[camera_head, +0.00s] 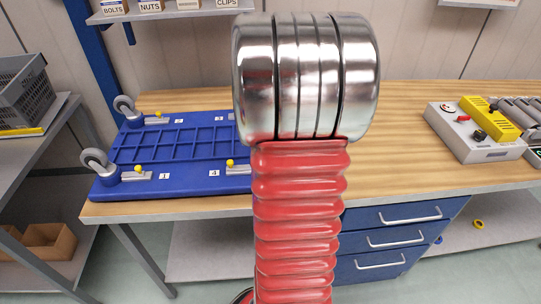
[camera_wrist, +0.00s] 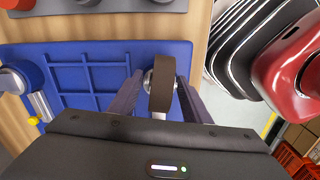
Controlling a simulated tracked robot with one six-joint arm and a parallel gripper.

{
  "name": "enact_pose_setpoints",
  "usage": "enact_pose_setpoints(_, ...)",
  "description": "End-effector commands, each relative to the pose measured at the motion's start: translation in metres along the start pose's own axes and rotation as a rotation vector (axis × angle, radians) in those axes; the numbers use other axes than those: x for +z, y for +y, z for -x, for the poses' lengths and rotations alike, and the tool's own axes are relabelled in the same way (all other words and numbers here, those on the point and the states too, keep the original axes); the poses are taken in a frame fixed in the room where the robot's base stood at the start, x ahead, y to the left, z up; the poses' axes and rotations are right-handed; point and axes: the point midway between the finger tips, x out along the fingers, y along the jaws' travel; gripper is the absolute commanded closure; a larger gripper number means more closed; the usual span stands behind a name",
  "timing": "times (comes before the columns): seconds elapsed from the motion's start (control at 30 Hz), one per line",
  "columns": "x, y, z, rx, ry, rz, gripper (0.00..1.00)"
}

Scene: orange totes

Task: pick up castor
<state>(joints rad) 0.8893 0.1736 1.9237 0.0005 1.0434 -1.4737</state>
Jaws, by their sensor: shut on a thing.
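A castor (camera_wrist: 162,82) with a dark wheel, seen edge-on, and a shiny metal mount is between the two fingers of my gripper (camera_wrist: 159,90) in the wrist view. My gripper is shut on it. Behind it is the blue board (camera_wrist: 118,47) with raised ribs; whether the castor touches the board I cannot tell. In the head view the board (camera_head: 184,184) lies on the wooden bench, with two grey castors (camera_head: 98,162) (camera_head: 124,108) on its left end. My red and chrome arm hides the board's right end, my gripper and the held castor there.
The wooden bench (camera_head: 400,170) is clear just right of my arm. A grey control box (camera_head: 472,133) with a yellow part stands farther right. A shelf (camera_head: 168,14) with labelled bins hangs above. A grey crate (camera_head: 24,92) stands on a side table at left.

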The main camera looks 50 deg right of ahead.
Motion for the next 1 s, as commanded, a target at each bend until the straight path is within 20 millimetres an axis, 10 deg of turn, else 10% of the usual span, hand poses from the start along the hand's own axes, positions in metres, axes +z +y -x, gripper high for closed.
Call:
enact_pose_setpoints(0.37, 0.0, -0.001, -0.001, -0.003, 0.0, 0.0, 1.0)
enact_pose_setpoints(1.0, 0.0, 0.001, 0.023, 0.002, 0.0, 0.0, 1.0)
